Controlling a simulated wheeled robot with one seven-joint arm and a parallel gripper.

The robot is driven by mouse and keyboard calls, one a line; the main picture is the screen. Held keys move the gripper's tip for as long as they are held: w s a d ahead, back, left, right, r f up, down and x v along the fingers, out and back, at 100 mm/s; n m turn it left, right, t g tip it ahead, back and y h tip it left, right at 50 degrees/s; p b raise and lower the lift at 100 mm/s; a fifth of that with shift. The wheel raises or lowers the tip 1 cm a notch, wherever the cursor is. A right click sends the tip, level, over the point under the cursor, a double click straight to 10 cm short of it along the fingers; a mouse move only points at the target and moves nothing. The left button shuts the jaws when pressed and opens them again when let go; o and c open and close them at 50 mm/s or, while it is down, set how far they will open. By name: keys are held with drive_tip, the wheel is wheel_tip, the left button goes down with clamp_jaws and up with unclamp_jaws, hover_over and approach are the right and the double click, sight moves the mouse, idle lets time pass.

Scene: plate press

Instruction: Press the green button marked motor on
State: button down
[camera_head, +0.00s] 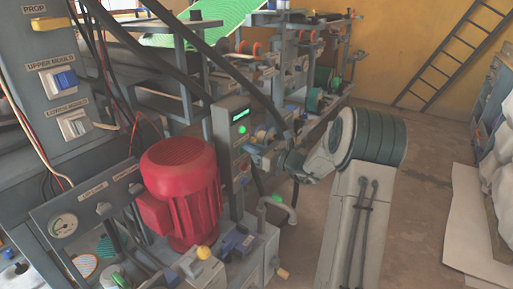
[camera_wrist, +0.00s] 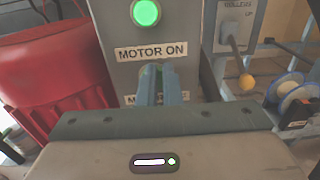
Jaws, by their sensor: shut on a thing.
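The round green button (camera_wrist: 146,12) glows bright on the grey control panel (camera_wrist: 118,75) in the wrist view. It also shows in the head view (camera_head: 242,130), below a small green display. A white "MOTOR ON" label (camera_wrist: 150,52) sits under it. My gripper (camera_wrist: 158,70) points at the panel just below that label, its tips lower than the glowing button. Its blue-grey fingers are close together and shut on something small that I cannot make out. They partly cover a second label starting with "M" (camera_wrist: 130,98).
A red motor housing (camera_head: 182,190) stands left of the panel. Open floor (camera_head: 410,170) lies right of my arm.

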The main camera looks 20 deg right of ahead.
drive_tip(key=p+v, duration=0.4)
drive_tip(key=v, duration=1)
drive_tip(key=shift+r, duration=0.1)
idle(0.3)
